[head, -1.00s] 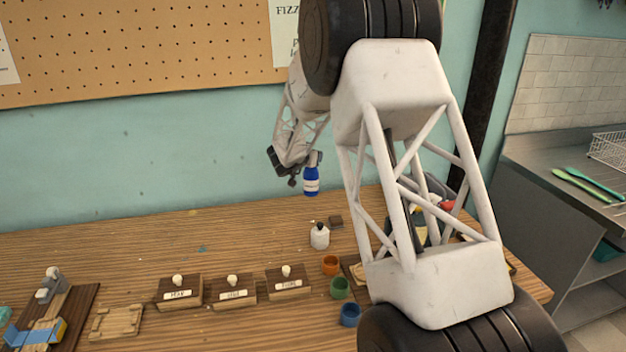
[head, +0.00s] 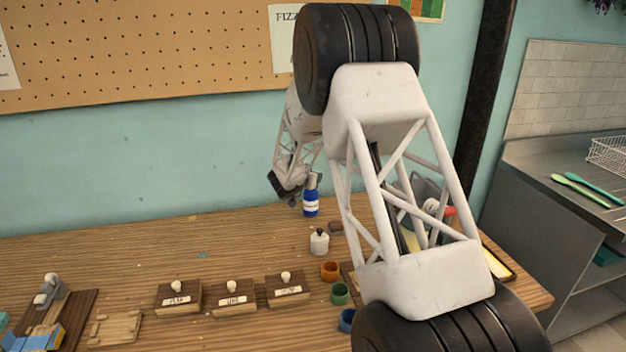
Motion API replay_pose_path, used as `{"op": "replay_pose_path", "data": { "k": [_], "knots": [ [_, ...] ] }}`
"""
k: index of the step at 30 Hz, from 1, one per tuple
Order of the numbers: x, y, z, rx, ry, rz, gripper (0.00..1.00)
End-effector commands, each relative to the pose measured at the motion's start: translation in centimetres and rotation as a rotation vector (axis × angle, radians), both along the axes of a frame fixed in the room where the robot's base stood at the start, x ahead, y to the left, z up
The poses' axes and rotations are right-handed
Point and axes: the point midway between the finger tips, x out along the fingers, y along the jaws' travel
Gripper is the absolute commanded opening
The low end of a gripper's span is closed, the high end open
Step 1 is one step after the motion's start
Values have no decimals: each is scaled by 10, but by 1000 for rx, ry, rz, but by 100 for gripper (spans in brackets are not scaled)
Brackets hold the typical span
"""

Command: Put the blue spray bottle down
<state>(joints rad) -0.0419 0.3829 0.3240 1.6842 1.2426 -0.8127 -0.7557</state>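The blue spray bottle (head: 311,203) is upright near the back edge of the wooden table (head: 120,255). It has a white label and a grey top. My gripper (head: 297,198) is at the bottle's upper left, beside its top. The fingers are small and dark here, and I cannot see whether they are closed on the bottle or apart from it. I cannot tell whether the bottle's base touches the table or hangs just above it.
A white bottle (head: 319,241) stands in front of the blue one. Orange (head: 330,271), green (head: 340,293) and blue (head: 347,320) cups stand nearby. Several knobbed wooden blocks (head: 234,298) line the front. My arm hides the table's right part. The back left is clear.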

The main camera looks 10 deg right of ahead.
Motion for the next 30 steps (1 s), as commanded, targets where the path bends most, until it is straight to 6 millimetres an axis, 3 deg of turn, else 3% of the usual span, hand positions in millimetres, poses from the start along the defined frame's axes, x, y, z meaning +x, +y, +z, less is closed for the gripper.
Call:
{"op": "replay_pose_path", "data": {
  "k": [17, 18, 21, 22, 30],
  "knots": [
    [0, 0, -9, 0, -1, 1, 0],
    [0, 0, -10, -1, -1, 0, 38],
    [0, 0, -10, -1, -1, 0, 54],
    [0, 0, -10, -1, -1, 0, 58],
    [0, 0, -9, -1, -1, 0, 58]
  ]
}}
